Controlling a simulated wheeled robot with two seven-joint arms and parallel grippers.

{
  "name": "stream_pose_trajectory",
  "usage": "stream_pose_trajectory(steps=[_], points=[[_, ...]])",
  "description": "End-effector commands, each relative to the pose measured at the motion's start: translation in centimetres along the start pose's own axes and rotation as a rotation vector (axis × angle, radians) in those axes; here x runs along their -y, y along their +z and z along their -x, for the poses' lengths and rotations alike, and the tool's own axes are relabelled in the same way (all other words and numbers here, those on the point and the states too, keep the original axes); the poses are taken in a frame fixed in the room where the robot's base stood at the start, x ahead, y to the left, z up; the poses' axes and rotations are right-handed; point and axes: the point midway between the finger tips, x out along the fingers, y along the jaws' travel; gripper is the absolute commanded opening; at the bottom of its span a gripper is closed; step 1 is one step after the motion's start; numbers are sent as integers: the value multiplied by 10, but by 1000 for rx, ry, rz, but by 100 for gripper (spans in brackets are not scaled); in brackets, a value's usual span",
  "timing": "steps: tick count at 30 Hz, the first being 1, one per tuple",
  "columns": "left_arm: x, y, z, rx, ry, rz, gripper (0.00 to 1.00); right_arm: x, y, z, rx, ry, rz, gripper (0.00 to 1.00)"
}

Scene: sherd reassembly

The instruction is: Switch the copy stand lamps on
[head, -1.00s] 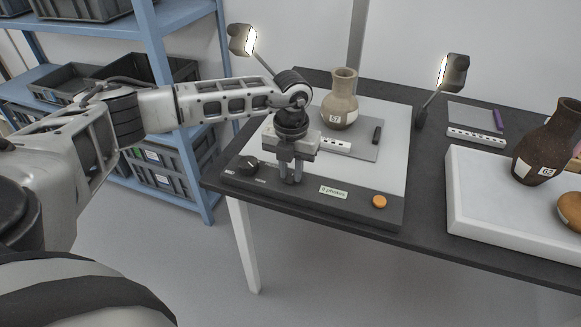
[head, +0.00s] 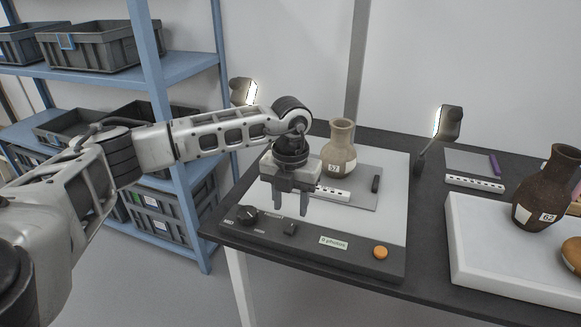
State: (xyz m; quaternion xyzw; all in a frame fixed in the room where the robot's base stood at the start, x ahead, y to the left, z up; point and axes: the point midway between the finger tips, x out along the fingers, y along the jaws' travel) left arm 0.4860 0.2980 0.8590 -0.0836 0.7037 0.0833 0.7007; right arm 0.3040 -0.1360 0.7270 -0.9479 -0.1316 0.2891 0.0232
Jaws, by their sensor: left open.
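The copy stand (head: 385,215) lies on the dark table, with a control strip along its front edge. Two lamps, the left one (head: 243,92) and the right one (head: 447,123), stand behind it, and their faces look bright white. The strip carries a black knob (head: 247,214), a small black switch (head: 290,229), a label reading "0 photos" (head: 333,242) and an orange button (head: 380,252). My left gripper (head: 291,212) is open and empty, pointing down just above and behind the black switch. My right gripper is not in view.
A white padded tray (head: 490,275) with a dark brown jug (head: 547,190) is at right. Blue shelving (head: 185,68) with grey crates stands at left.

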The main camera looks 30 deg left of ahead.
Motion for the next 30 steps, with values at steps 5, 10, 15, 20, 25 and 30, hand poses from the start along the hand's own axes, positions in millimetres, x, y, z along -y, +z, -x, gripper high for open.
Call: stream_pose_trajectory(steps=[5, 10, 15, 20, 25, 30], points=[[0, 1, 47, 5, -2, -1, 42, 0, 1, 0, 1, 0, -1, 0], [0, 1, 81, 3, -1, -1, 42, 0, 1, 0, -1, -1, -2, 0], [0, 0, 101, 1, -1, 0, 42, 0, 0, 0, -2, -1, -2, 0], [0, 0, 108, 0, 0, 0, 42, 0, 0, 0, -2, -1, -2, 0], [0, 0, 108, 0, 0, 0, 42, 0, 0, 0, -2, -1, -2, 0], [0, 0, 107, -1, 0, 0, 42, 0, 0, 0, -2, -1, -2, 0]])
